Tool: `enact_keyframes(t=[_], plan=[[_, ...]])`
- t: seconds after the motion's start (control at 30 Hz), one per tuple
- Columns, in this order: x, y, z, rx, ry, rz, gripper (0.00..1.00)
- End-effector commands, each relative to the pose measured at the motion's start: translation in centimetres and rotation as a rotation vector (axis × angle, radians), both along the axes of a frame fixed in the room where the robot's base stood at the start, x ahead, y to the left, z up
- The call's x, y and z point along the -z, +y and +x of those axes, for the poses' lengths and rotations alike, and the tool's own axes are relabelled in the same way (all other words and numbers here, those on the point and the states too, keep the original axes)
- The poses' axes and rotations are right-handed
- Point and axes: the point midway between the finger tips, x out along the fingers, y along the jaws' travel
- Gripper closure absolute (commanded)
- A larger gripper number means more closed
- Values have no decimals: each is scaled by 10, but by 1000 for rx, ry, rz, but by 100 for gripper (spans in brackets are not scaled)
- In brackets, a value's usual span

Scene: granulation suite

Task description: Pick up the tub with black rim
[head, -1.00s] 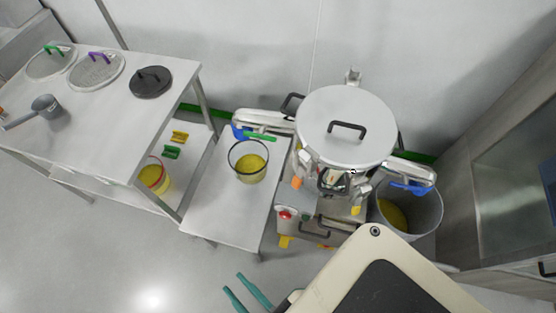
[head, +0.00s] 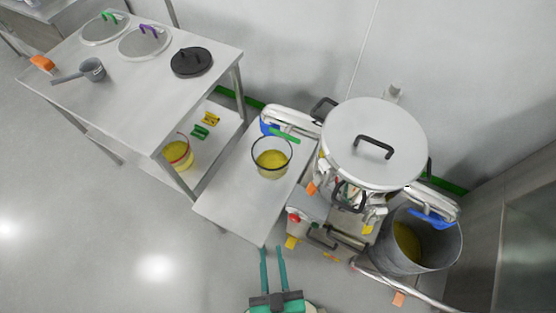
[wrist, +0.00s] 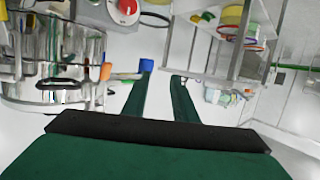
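The tub with black rim (head: 286,165) is clear-walled with yellow contents. It stands upright on the low steel table (head: 232,205) in the head view. My gripper (head: 273,250) has two teal fingers, spread apart with nothing between them, just off the near end of that table and apart from the tub. In the wrist view the fingers (wrist: 162,74) are also spread and empty.
A large lidded steel vessel (head: 350,120) stands right of the table, with a grey bin (head: 425,254) beyond. A red-rimmed tub (head: 180,156) sits on the lower shelf at left. Lids and a scoop (head: 92,69) lie on the bench (head: 130,92). The left floor is clear.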

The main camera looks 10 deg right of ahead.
Motion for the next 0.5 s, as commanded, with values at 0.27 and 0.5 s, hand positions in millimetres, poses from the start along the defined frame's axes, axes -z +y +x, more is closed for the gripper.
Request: enact_keyframes(t=[0.27,0.5], plan=[[84,-6,83,-23,49,-32,74],[135,-3,170,-64,90,-44,74]])
